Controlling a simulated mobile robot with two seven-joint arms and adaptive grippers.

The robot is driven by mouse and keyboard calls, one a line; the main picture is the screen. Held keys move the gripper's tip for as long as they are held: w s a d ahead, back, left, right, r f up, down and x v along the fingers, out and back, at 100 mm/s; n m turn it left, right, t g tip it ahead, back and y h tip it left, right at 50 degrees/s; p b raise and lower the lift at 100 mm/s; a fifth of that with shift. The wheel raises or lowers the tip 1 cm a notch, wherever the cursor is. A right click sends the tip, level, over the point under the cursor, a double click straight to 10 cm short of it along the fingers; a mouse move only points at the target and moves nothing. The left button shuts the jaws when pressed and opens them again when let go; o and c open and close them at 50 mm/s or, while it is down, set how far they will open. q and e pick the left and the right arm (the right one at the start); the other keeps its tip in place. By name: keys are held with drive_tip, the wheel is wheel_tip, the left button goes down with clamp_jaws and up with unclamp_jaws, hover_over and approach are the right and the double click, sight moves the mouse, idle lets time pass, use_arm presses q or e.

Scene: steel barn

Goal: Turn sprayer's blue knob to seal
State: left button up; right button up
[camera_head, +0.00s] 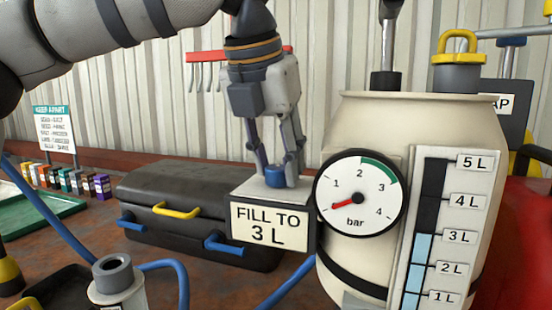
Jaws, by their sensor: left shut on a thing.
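The cream sprayer tank (365,118) stands upright at the right. It carries a round gauge (359,196) marked bar, its red needle at the low end of the scale. A level strip (455,235) shows light blue liquid up to about the 3 L mark. The blue knob (275,177) sits on top of a grey block with a "FILL TO 3 L" sign (268,226), beside the tank. My left gripper (274,168) comes down from above, its fingers shut around the knob, partly hiding it. My right gripper is out of view.
A black case (175,195) with yellow and blue handles lies behind the sign. Blue hoses (60,222) run over the table. A grey-topped fitting (115,280) stands at the front left.

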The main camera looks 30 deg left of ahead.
use_arm(q)
drive_tip(key=shift+n+y, duration=0.4)
drive_tip(key=shift+n, duration=0.5)
drive_tip(key=o, duration=1.2)
drive_tip(key=shift+c, duration=0.2)
drive_tip(key=shift+r, duration=0.1)
drive_tip(key=v, duration=1.2)
drive_tip(key=shift+w+d, duration=0.1)
drive_tip(key=shift+w, duration=0.05)
